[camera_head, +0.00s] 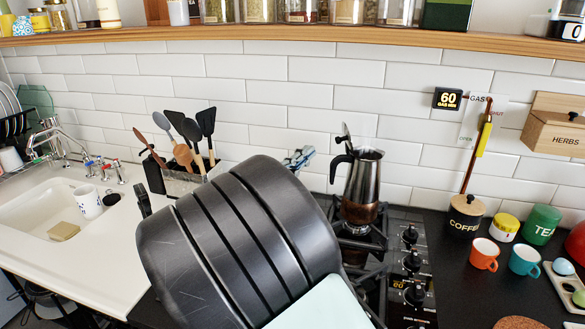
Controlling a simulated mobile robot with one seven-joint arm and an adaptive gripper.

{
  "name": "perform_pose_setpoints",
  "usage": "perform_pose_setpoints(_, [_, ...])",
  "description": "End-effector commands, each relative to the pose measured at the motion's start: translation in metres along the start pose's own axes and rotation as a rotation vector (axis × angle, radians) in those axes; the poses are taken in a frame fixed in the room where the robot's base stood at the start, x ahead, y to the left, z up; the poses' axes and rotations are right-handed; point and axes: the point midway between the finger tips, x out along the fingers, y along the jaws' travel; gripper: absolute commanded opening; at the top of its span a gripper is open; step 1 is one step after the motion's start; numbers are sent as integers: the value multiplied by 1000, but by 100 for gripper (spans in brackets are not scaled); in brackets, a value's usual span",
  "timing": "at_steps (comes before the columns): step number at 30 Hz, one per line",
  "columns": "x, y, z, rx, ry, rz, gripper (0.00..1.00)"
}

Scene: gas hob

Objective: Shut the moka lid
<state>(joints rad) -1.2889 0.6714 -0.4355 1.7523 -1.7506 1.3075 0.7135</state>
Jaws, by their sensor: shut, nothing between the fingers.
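The moka pot (363,180) stands upright on a burner of the gas hob, steel with a black handle on its left side. Its lid (346,142) is open, raised steeply above the handle side, and the pot's top rim is uncovered. My dark arm fills the middle foreground. A small blue-grey part of my gripper (300,158) shows past the arm's upper right edge, left of the moka pot and apart from it. The gripper is shut and empty; most of it is hidden behind the arm.
A utensil holder (178,180) stands behind my arm, left of the hob (408,270). A coffee jar (466,214), cups (484,254) and a tea tin (542,224) stand to the right. A shelf (300,42) runs above. The wall behind the pot is tiled.

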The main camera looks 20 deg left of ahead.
Motion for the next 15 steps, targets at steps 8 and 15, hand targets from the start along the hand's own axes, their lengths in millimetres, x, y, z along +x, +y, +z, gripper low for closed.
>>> perform_pose_setpoints(8, [36, 0, 21, 0, -2, 0, 0])
perform_pose_setpoints(15, [43, 0, 28, -1, 1, 0, 0])
